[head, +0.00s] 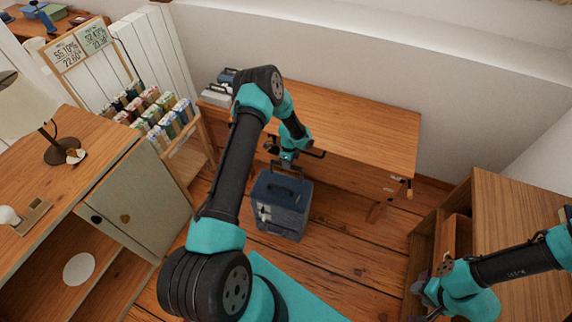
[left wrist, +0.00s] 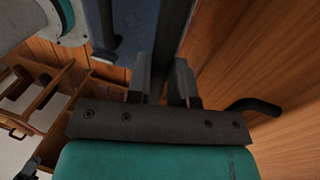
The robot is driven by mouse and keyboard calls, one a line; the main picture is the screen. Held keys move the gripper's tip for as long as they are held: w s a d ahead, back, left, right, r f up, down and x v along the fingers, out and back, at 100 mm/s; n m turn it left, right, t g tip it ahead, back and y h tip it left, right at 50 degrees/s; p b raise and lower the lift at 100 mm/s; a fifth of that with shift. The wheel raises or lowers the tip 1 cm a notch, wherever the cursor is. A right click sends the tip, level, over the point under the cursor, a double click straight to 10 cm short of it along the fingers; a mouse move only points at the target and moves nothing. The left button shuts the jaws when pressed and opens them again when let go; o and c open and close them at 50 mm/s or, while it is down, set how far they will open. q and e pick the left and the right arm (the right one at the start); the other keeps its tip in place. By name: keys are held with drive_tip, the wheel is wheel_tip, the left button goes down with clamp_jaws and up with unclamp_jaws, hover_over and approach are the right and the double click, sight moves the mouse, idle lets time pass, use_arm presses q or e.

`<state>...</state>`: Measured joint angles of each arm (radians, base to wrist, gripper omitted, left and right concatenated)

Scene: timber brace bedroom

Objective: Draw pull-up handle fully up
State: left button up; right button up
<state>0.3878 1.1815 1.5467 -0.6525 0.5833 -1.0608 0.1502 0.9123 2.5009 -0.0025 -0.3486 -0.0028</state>
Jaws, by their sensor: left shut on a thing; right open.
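A dark blue case (head: 283,205) stands upright on the wooden floor in front of the desk. My left gripper (head: 288,158) is just above its top. In the left wrist view, the left gripper (left wrist: 162,85) is shut on a dark grey bar (left wrist: 174,35), which I take as the pull-up handle. Part of the blue case (left wrist: 135,20) shows behind it. In the head view the handle is mostly hidden by the gripper, so its exact height is unclear. My right gripper (head: 428,300) is open at the lower right, away from the case.
A wooden desk (head: 370,120) stands right behind the case. A cabinet with a lamp (head: 40,112) is at left, beside a rack of small coloured packs (head: 155,112). A wooden shelf unit (head: 500,215) is at right, near my right arm. Floor (head: 350,245) right of the case is clear.

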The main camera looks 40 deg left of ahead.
use_arm(q)
clamp_jaws()
wheel_tip(320, 180, up, 13)
idle(4.9)
drive_tip(key=o, duration=0.7)
unclamp_jaws()
drive_tip(key=shift+r, duration=0.15)
drive_tip(key=w+a+r, duration=0.1)
drive_tip(key=w+r, duration=0.2)
drive_tip(key=r, duration=1.4)
drive_tip(key=shift+w, duration=0.15)
